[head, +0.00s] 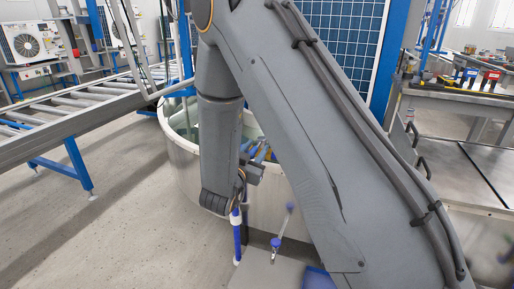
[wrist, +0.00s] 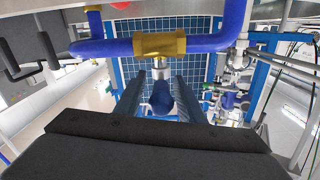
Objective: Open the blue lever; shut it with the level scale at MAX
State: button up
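My gripper (wrist: 160,82) fills the lower middle of the wrist view, with its two dark fingers apart. A blue lever (wrist: 162,99) shows between the fingers, seen nearly end-on. Gaps seem to show beside it, so it does not look clamped. Above it a brass valve body (wrist: 159,44) sits on a blue pipe (wrist: 100,47).
A round pale tank (head: 182,160) stands behind my arm. A roller conveyor (head: 75,112) runs along the left and a steel bench (head: 460,165) stands at the right. The floor at lower left is clear.

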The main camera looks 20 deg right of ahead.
jog(key=shift+x, duration=1.1)
jog(key=shift+a, duration=0.1)
grip_shut()
